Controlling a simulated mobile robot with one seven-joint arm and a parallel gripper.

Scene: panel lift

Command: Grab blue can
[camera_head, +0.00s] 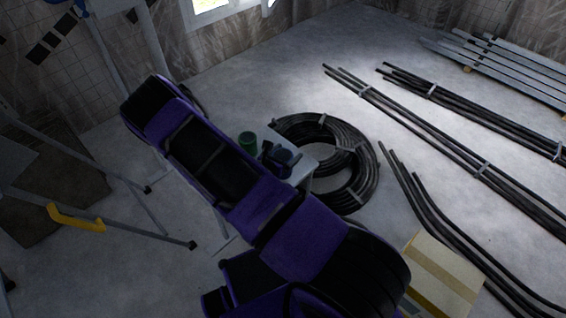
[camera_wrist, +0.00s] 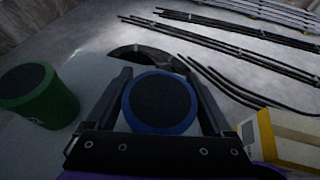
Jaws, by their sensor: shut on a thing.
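The blue can (camera_wrist: 160,103) stands between the two fingers of my gripper (camera_wrist: 160,92) in the wrist view, its dark round top facing the camera. My gripper is shut on it. In the head view the blue can (camera_head: 282,160) shows at the end of my purple and black arm, over a small pale table (camera_head: 318,166); the arm hides part of it. I cannot tell whether the can touches the table top.
A green can (camera_wrist: 40,95) stands left of my gripper; it also shows in the head view (camera_head: 247,142). A black cable coil (camera_head: 365,165) lies behind the table. Black pipes (camera_head: 420,125) and a cardboard box (camera_head: 440,275) are to the right. Tripod legs (camera_head: 125,230) stand left.

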